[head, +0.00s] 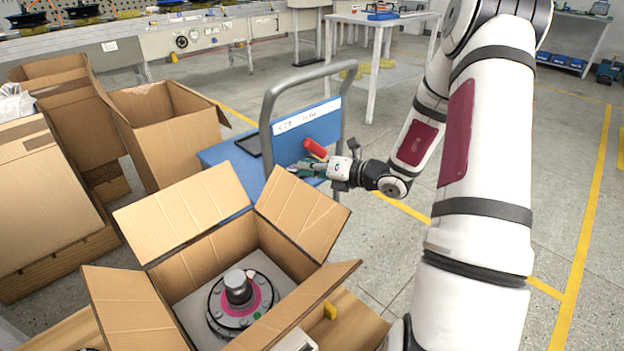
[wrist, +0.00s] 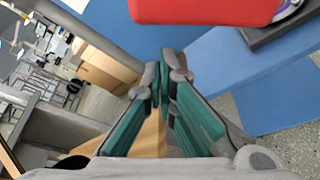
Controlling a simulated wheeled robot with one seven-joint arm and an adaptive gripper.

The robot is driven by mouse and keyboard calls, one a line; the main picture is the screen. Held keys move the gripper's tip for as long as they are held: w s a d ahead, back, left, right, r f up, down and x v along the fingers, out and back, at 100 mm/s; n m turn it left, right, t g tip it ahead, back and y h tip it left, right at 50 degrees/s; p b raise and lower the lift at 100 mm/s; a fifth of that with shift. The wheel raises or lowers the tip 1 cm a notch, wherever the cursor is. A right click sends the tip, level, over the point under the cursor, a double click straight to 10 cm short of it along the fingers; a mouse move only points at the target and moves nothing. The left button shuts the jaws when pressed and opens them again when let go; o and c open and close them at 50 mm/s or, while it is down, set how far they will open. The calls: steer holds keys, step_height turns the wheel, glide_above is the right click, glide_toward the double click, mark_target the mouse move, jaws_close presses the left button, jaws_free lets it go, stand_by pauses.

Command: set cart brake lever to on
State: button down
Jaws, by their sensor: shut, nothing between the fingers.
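The cart (head: 208,152) is blue with a grey tubular handle (head: 268,105) and a blue panel carrying a white label. The brake lever (head: 315,148) has a red grip and sits at the panel, tilted, its upper end to the left. My gripper (head: 297,168) is just below the red grip, pointing left. In the wrist view the red grip (wrist: 205,10) fills the top, above and apart from my fingertips (wrist: 163,75) in the picture. The green-padded fingers are together with nothing between them. The lever's pivot is hard to make out.
An open cardboard box (head: 185,215) with a hub motor (head: 240,295) stands in front of the cart. More open boxes (head: 165,130) stand on the left. A white table (head: 375,22) is behind. The floor to the right is clear.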

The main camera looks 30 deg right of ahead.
mark_target(312, 141)
steer(key=shift+w+d+r, duration=0.15)
steer(key=shift+d+r, duration=0.4)
steer(key=shift+r, duration=0.15)
steer(key=shift+d+r+m+p, duration=0.2)
steer(key=shift+r+m+p, duration=0.3)
steer(key=shift+p, duration=0.7)
steer(key=p, duration=0.2)
steer(key=r+m+y+p, duration=0.1)
steer(key=p, duration=0.1)
steer(key=shift+d+r, duration=0.2)
steer(key=shift+d, duration=0.1)
steer(key=shift+w+d+r+m+t+p, duration=0.1)
steer(key=shift+d+r+m+t+p, duration=0.25)
steer(key=shift+m+p, duration=0.75)
steer(key=d+r+m+y+p, duration=0.1)
steer(key=m+p, duration=0.1)
steer(key=p, duration=0.1)
steer(key=shift+w+d+t, duration=0.1)
steer(key=shift+d+t, duration=0.05)
steer(key=shift+t, duration=0.1)
steer(key=w+d+m+t+p, duration=0.1)
steer(key=d+m+t, duration=0.1)
steer(key=d+m, duration=0.4)
steer(key=shift+w+d+r+m+y, duration=0.2)
steer(key=shift+r+m+y, duration=0.2)
steer(key=shift+m, duration=0.6)
steer(key=shift+d+t, duration=0.2)
steer(key=shift+t, duration=0.1)
